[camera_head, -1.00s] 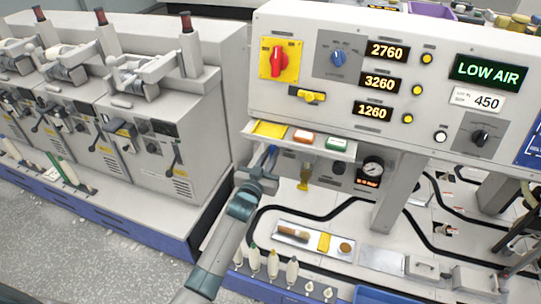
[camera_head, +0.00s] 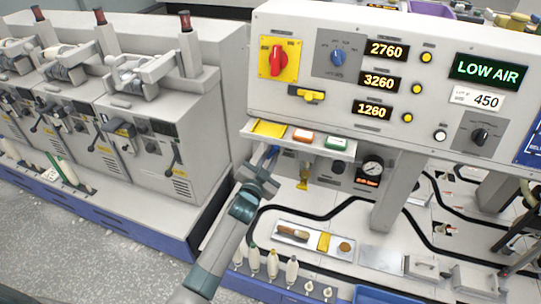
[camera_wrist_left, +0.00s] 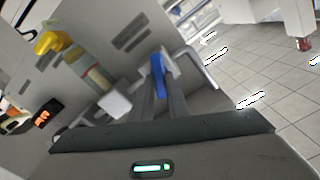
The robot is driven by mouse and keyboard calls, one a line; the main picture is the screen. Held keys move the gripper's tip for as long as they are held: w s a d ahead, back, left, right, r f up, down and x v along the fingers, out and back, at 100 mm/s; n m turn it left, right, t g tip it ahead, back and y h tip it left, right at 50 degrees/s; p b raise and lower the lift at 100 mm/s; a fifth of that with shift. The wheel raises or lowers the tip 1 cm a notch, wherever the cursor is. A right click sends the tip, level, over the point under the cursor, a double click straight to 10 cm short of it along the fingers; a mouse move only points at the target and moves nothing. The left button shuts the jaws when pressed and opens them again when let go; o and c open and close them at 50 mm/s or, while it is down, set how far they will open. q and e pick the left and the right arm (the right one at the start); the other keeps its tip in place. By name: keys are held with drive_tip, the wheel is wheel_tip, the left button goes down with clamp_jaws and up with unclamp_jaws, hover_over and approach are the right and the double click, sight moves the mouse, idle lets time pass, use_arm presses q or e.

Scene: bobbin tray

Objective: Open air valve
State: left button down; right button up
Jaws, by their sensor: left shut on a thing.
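The air valve's blue handle (camera_head: 272,152) is under the left end of the control panel's small shelf, mostly hidden behind my left gripper (camera_head: 268,163). In the left wrist view the blue handle (camera_wrist_left: 158,76) sits between the two fingertips of my left gripper (camera_wrist_left: 160,88), which is shut on it. The valve body behind the handle is hard to make out. The panel display (camera_head: 489,71) reads LOW AIR. A round pressure gauge (camera_head: 372,168) is to the right under the panel; its needle is too small to read. My right gripper is not in view.
A grey winding machine (camera_head: 160,150) stands to the left.

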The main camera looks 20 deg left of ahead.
use_arm(q)
drive_tip(key=m, duration=0.6)
drive_tip(key=shift+d+f+m+b, duration=0.15)
drive_tip(key=shift+f+m+b, duration=0.05)
drive_tip(key=shift+m+b, duration=0.15)
drive_tip(key=m, duration=0.5)
drive_tip(key=shift+f, duration=0.2)
drive_tip(key=shift+m, duration=0.25)
drive_tip(key=c, duration=1.7)
unclamp_jaws()
drive_tip(key=s+b, duration=0.1)
drive_tip(key=s, duration=0.4)
drive_tip(key=s+b, duration=0.1)
drive_tip(key=s, duration=0.5)
drive_tip(key=s+b, duration=0.1)
drive_tip(key=s, duration=0.5)
drive_tip(key=shift+s+a+b, duration=0.2)
drive_tip(key=shift+a+b, duration=0.05)
drive_tip(key=shift+b, duration=0.1)
